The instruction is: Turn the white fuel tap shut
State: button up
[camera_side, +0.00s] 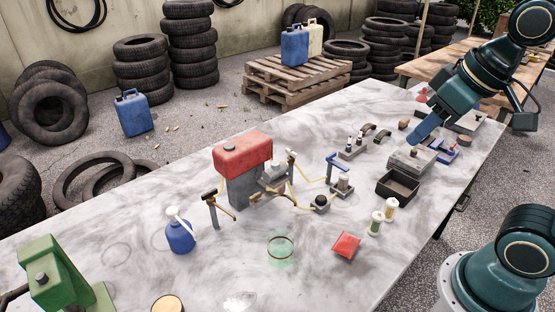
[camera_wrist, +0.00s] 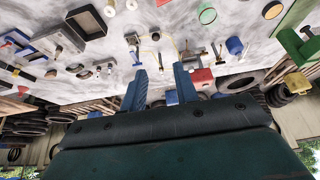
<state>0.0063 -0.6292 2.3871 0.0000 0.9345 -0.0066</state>
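The white fuel tap (camera_side: 291,155) has a white handle on a short post and stands just right of the red tank (camera_side: 242,151) in the side view. Its exact handle angle is too small to tell. Yellowish fuel lines run near it. A blue-handled tap (camera_side: 337,160) stands to its right, and a dark-handled tap (camera_side: 211,196) to its left. My gripper (camera_side: 420,135) is raised over the right part of the table, well apart from the white tap. In the wrist view its two blue fingers (camera_wrist: 160,78) are spread with nothing between them.
A dark open tray (camera_side: 397,186), grey boxes and small parts lie right of the taps. A green machine (camera_side: 55,275) stands front left. The left tabletop is mostly clear.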

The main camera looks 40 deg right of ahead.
jog(key=w+r+g, duration=0.1)
jog(key=w+r, duration=0.2)
jog(key=w, duration=0.6)
jog(key=g, duration=0.4)
send_over(291, 151)
notch_tip(291, 151, down, 11)
jog(key=shift+f, duration=0.15)
jog(key=shift+f, duration=0.1)
notch_tip(291, 151, down, 14)
jog(key=shift+r, duration=0.15)
grip_shut()
